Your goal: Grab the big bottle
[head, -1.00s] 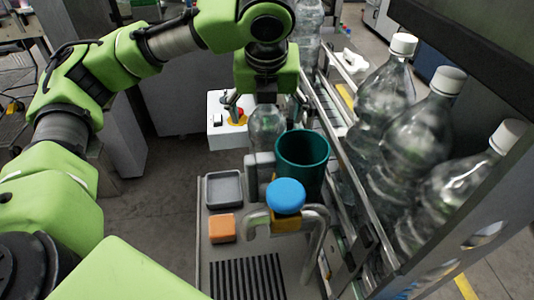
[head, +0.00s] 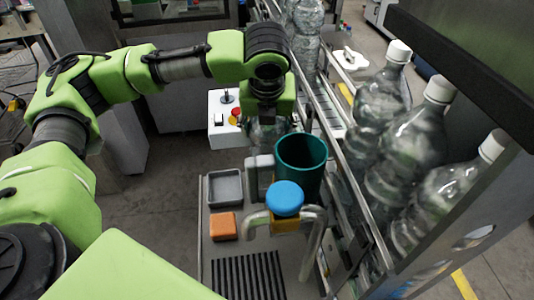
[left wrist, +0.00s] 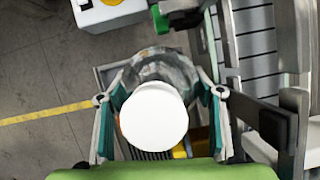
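A clear bottle (head: 266,133) stands at the back end of the grey bench, beside the teal cup. In the left wrist view its white cap (left wrist: 154,116) fills the middle, with the clear body (left wrist: 162,68) beyond it. My left gripper (head: 268,122) is above and around this bottle. In the left wrist view its two fingers (left wrist: 160,108) are spread, one on each side of the bottle. Whether the pads touch it is not clear. The bottle's lower part is hidden in the head view. My right gripper is not in view.
The teal cup (head: 302,168) and a blue knob (head: 285,198) on a bent pipe are close in front. A control box (head: 222,120) is left of the gripper. Several large bottles (head: 408,140) stand right, behind a rail. A grey tray (head: 225,187) and orange block (head: 222,226) lie on the bench.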

